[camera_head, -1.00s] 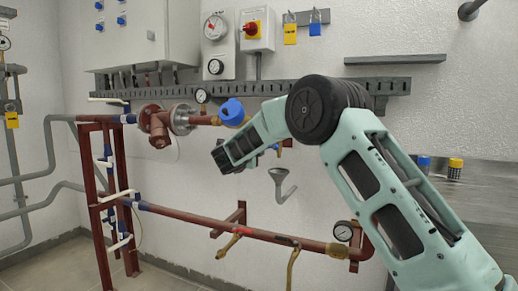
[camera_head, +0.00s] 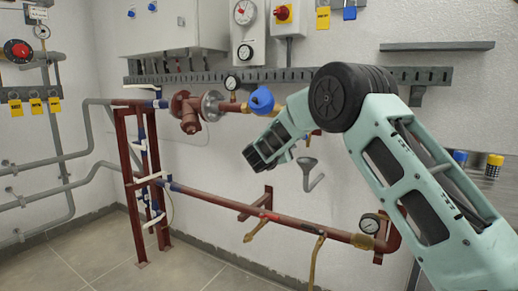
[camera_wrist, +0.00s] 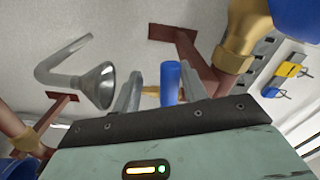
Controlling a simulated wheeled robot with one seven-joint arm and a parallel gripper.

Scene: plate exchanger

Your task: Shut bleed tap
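In the wrist view a small blue lever, likely the bleed tap handle (camera_wrist: 171,82), stands between the fingertips of my gripper (camera_wrist: 161,88). A bit of brass shows beside it. The two grey fingers stand apart, one on each side of the blue handle; I cannot tell whether either touches it. In the head view my gripper (camera_head: 266,152) is below the blue handwheel (camera_head: 261,99), and the arm hides the tap there. A grey metal funnel (camera_head: 309,172) with a bent stem is just right of the gripper; it also shows in the wrist view (camera_wrist: 97,86).
A red-brown pipe (camera_head: 215,201) with brass-coloured levers runs low along the wall. A flanged valve (camera_head: 190,110) and pressure gauge (camera_head: 232,82) sit left of the gripper. A grey slotted rail (camera_head: 290,75) crosses the wall above. The floor (camera_head: 110,262) at lower left is clear.

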